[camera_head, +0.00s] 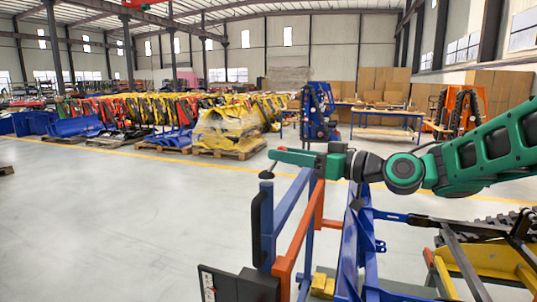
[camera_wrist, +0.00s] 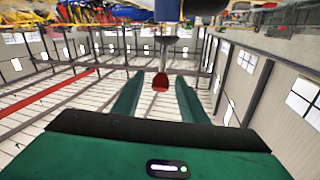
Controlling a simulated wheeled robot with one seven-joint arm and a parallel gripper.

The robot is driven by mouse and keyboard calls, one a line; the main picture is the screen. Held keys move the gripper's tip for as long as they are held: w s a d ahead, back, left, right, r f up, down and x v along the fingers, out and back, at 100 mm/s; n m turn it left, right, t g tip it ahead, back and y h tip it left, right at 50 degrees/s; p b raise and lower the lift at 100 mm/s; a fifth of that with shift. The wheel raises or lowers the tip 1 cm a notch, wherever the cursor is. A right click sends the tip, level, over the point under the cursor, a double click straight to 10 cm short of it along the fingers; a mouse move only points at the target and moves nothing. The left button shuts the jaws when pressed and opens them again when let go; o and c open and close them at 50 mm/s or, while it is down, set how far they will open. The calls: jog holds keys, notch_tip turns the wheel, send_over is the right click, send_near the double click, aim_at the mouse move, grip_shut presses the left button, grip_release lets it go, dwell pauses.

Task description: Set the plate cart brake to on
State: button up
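In the head view the plate cart (camera_head: 285,215), a blue and orange frame, stands at the lower middle. A small dark knob (camera_head: 266,174) on a thin stem sits at its upper left, just below my gripper's tip. I cannot tell whether it is the brake lever or whether the gripper touches it. My green gripper (camera_head: 275,156) reaches left above the frame. In the wrist view, which is upside down, its two fingers (camera_wrist: 158,97) stand apart. A red piece (camera_wrist: 160,82) shows between them; whether it is near or far is unclear. The brake's setting cannot be read.
A black handle (camera_head: 258,228) and a dark box with a white label (camera_head: 208,284) are on the cart's near left. Yellow and dark machinery (camera_head: 485,262) stands at the right. Wrapped yellow goods on a pallet (camera_head: 228,130) stand behind. The floor at left is clear.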

jog(key=x, duration=0.5)
jog(key=shift+w+a, duration=0.2)
jog(key=shift+a, duration=0.05)
grip_shut()
